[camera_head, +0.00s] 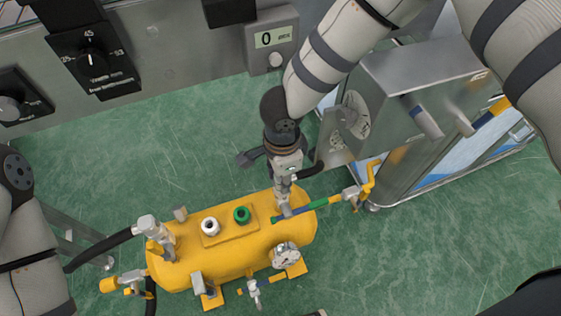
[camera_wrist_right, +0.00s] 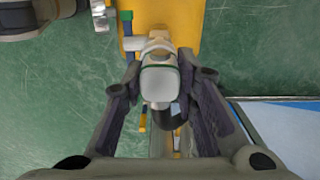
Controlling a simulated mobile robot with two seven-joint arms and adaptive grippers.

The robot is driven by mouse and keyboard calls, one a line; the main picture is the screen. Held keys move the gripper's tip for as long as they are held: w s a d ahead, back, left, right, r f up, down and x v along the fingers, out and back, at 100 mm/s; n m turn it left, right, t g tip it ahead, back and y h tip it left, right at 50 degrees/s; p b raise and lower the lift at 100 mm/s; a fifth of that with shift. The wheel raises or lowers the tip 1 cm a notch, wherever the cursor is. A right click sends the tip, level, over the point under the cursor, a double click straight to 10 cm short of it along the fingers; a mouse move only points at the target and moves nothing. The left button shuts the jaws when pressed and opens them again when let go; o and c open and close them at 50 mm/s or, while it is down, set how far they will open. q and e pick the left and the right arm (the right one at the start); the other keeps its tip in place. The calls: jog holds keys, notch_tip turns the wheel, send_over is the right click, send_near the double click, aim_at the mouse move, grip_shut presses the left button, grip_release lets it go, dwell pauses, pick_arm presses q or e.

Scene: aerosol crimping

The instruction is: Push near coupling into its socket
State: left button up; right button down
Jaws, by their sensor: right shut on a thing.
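The coupling (camera_head: 288,165) in my right gripper is a grey-white piece with a green band, and it also shows in the right wrist view (camera_wrist_right: 160,82). My right gripper (camera_wrist_right: 161,88) is shut on it, one dark finger on each side. A black hose (camera_wrist_right: 171,117) bends away from it. The coupling is above or at a metal fitting (camera_head: 284,204) on the right end of the yellow tank (camera_head: 232,265); I cannot tell whether it is seated. A second coupling (camera_head: 148,227) with a black hose is at the tank's left end. My left gripper is out of view.
The tank carries a white port, a green port (camera_head: 242,214), a gauge (camera_head: 287,254) and yellow-handled valves. A steel cabinet (camera_head: 415,75) stands at the right. A grey panel with a dial (camera_head: 92,60) and a display (camera_head: 274,39) runs along the top. Green floor is bare at lower right.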

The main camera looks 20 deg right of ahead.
jog(key=shift+f, duration=0.2)
jog(key=c, duration=1.2)
grip_release()
notch_tip(320, 180, up, 12)
jog(key=shift+s, duration=0.1)
